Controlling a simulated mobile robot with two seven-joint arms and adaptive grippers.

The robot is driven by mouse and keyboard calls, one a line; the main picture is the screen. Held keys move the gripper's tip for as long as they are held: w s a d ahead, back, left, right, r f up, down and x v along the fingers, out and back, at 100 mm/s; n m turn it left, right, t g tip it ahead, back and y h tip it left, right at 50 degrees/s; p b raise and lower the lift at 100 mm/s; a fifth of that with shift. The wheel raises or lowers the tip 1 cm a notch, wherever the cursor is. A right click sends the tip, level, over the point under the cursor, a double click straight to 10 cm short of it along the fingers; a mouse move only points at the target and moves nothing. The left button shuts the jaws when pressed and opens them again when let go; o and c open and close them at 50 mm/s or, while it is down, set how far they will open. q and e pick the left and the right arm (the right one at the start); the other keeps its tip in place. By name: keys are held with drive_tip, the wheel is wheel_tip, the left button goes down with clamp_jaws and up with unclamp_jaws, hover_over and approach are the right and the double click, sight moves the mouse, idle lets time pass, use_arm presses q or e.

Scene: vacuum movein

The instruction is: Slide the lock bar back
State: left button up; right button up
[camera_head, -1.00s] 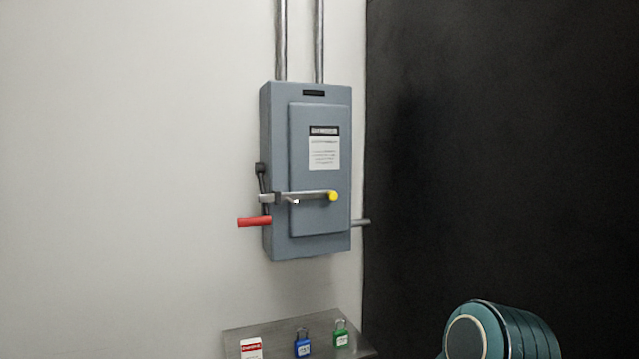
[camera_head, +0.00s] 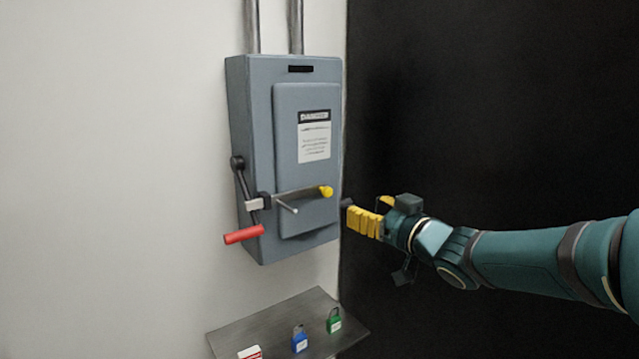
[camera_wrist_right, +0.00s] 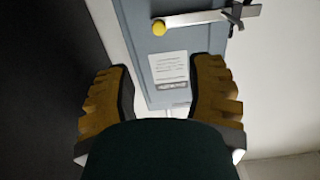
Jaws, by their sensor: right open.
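The lock bar (camera_head: 300,193) is a thin metal bar lying across the front of the grey switch box (camera_head: 308,90), with a yellow knob (camera_head: 326,191) at its right end. My right gripper (camera_head: 364,216) is open and empty, just right of the box and a little lower than the knob, apart from it. In the right wrist view the bar (camera_wrist_right: 205,17) and yellow knob (camera_wrist_right: 159,27) show at the top, beyond the two spread fingers (camera_wrist_right: 160,100). My left gripper is not in view.
A red handle (camera_head: 244,234) sticks out at the box's lower left. Below, a grey shelf (camera_head: 262,321) bears a blue padlock (camera_head: 299,339), a green padlock (camera_head: 334,320) and a white-and-red tag (camera_head: 249,352). A black wall stands on the right.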

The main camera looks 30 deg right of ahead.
sight(330, 192)
drive_tip(key=w, duration=0.9)
drive_tip(key=w+a, duration=0.1)
drive_tip(key=w, duration=0.3)
drive_tip(key=shift+w+f, duration=0.15)
drive_tip(key=shift+d, duration=0.1)
clamp_jaws()
